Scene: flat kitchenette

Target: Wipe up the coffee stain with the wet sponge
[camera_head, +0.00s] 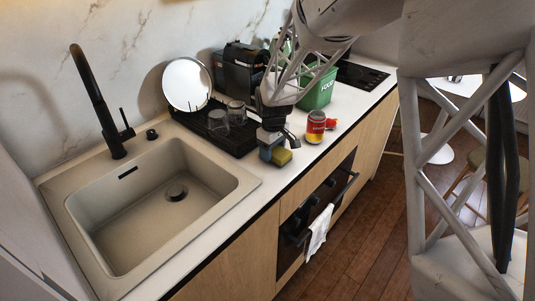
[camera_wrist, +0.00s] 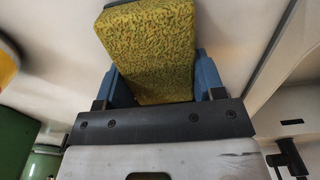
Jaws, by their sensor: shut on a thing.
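The sponge (camera_head: 282,157) is yellow and held at the end of my gripper (camera_head: 270,151), over the counter (camera_head: 258,172) between the sink and a can. In the wrist view the speckled yellow sponge (camera_wrist: 150,45) sits between the two blue fingers of my gripper (camera_wrist: 160,82), which are shut on its sides. The sponge's far end sticks out past the fingers. I cannot tell whether the sponge touches the counter. No coffee stain can be made out in either view; the arm and sponge hide part of the counter.
Behind are a green food bin (camera_head: 320,92) and a dark drying rack (camera_head: 238,142) with glasses and a plate. The sink (camera_head: 150,205) lies left.

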